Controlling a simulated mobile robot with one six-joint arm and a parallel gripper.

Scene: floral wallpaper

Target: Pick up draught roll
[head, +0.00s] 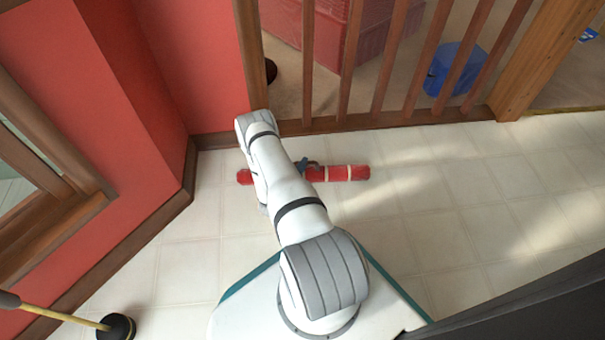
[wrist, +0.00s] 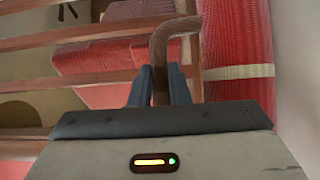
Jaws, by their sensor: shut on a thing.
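The draught roll (head: 345,173) is a long red roll with cream bands, lying level at the tiled floor below the wooden railing. I cannot tell whether it touches the floor. My arm hides part of its left half. In the wrist view the roll (wrist: 238,45) runs along the right side, with one cream band showing. My gripper (head: 307,165) is at the roll's middle. In the wrist view the dark fingers of my gripper (wrist: 159,88) are shut on a bent brown strip, which looks like the roll's handle and reaches towards the roll.
The wooden railing (head: 345,60) stands just behind the roll. Beyond it are a red crate (head: 385,30) and a blue bin (head: 455,68). A red wall (head: 195,60) is at the left. A plunger (head: 117,326) stands at the bottom left. The tiled floor (head: 480,200) at the right is clear.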

